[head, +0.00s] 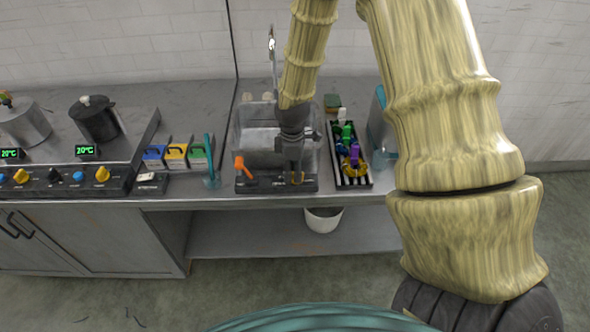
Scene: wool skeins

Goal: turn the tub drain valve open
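A clear-walled tub (245,128) stands on the counter. A dark panel (264,184) runs along its front. At the panel's left end an orange lever (240,166) sticks up, tilted. At the right end a small orange-yellow part (297,179) shows at my gripper's tip. I cannot read any label, so I cannot tell which one is the drain valve. My gripper (294,176) points down at the right end of the panel, close to the yellow part. The fingers are dark and small here. Whether they are open, shut or touching that part is not clear.
A teal-handled tool (209,155) and coloured boxes (176,152) stand left, beside a hob with two pots. A white bucket (323,220) sits on the shelf below.

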